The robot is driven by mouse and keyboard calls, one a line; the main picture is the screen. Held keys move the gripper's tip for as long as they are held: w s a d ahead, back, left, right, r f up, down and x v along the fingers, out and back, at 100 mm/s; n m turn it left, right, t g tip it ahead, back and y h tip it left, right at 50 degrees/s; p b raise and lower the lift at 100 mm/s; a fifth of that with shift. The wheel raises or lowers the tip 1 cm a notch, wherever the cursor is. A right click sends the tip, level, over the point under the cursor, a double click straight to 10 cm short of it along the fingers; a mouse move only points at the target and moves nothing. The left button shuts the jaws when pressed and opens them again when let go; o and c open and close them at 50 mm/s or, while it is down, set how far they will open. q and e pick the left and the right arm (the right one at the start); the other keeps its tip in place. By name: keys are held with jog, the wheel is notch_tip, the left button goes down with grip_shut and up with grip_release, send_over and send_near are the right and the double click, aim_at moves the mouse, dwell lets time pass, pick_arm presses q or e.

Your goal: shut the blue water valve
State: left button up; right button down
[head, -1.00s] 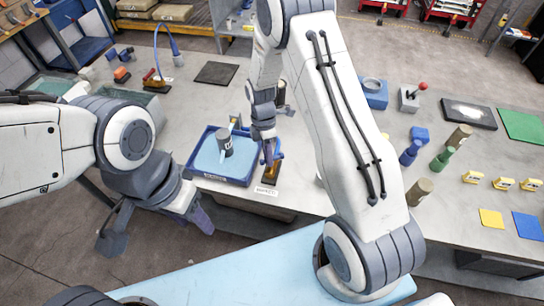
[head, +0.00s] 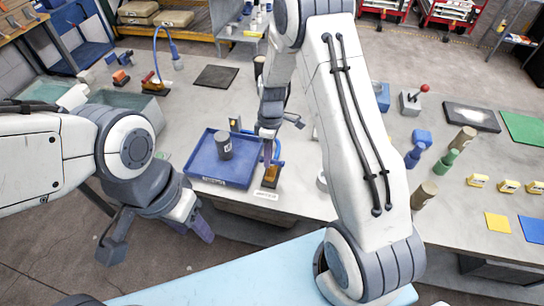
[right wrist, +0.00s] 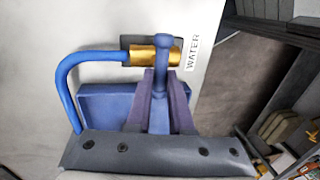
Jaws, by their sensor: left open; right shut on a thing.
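The blue water valve shows in the right wrist view with a brass body (right wrist: 145,56), a blue lever (right wrist: 164,55) and an arched blue pipe (right wrist: 68,85). The lever lies crosswise to the brass body. My right gripper (right wrist: 160,100) is shut on the lever, its purple fingers on either side. In the head view my right gripper (head: 267,148) is at the valve's stand (head: 270,178), and much of the valve is hidden behind it. A WATER label (right wrist: 192,52) is beside the valve. My left gripper (head: 157,238) is open and empty, off the bench's front edge.
A blue tray (head: 205,170) holding a dark cup (head: 223,145) stands left of the valve; no light-blue water shows in it. Bottles, cylinders and a red-knobbed lever box (head: 411,102) stand to the right. The bench (head: 205,105) behind the tray is mostly clear.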

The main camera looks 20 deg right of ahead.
jog(key=shift+s, duration=0.15)
jog(key=c, duration=0.8)
grip_release()
jog(key=r+b, duration=0.1)
jog(key=r, duration=0.2)
jog(key=w+r, duration=0.1)
jog(key=r, duration=0.3)
jog(key=d+r+b, duration=0.1)
jog(key=r, duration=0.2)
jog(key=shift+w+d+r+b, duration=0.1)
jog(key=shift+w+r+b, duration=0.05)
jog(key=shift+w+b, duration=0.25)
jog(key=s+a+r+m+t+b, duration=0.15)
jog(key=s+a+r, duration=0.35)
jog(key=s+a, duration=0.75)
jog(key=s, duration=0.4)
jog(key=s+m, duration=0.1)
jog(key=s, duration=0.4)
jog(key=s+a+m, duration=0.1)
jog(key=s, duration=0.3)
jog(key=shift+s+f+m+b, duration=0.1)
jog(key=shift+s+m+b, duration=0.15)
jog(key=shift+s+b, duration=0.1)
